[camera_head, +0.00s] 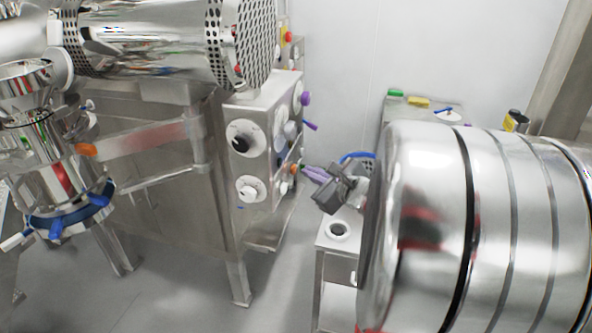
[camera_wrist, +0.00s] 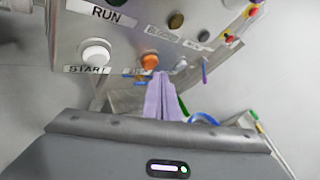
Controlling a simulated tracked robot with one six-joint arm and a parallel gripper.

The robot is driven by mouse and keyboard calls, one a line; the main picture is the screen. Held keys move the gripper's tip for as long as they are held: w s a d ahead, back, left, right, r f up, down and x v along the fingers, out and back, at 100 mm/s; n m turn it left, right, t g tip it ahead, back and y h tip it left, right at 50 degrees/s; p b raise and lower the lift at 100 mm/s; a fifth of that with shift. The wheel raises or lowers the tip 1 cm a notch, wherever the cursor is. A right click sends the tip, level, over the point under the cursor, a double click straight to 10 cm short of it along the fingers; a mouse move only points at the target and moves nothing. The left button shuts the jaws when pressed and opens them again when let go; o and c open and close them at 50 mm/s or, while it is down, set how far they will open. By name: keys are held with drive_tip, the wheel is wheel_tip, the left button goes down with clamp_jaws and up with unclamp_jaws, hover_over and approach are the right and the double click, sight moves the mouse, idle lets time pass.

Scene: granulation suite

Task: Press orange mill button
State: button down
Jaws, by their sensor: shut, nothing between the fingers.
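The orange button (camera_wrist: 150,61) sits on the steel control panel (camera_wrist: 122,50), right of a white button (camera_wrist: 96,53) labelled START. Its own label is partly covered by my fingers. In the head view a small orange spot on the panel's side shows the button (camera_head: 293,169). My gripper (camera_wrist: 160,76) has purple fingers, shut together and empty, with the tips just below the orange button in the wrist view. In the head view my gripper (camera_head: 304,168) points left at the panel, its tips close to the button. I cannot tell whether they touch it.
The mill's steel housing (camera_head: 165,190) with a perforated drum (camera_head: 150,45) stands left. A large steel drum (camera_head: 430,220) fills the right. A small stand with a round hole (camera_head: 338,231) is below my gripper. A purple knob (camera_head: 305,98) sticks out above.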

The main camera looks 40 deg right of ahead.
idle(0.3)
drive_tip(key=s+d, duration=0.1)
drive_tip(key=s, duration=0.1)
drive_tip(key=s+d, duration=0.2)
idle(0.6)
drive_tip(key=shift+s, duration=0.1)
idle(0.7)
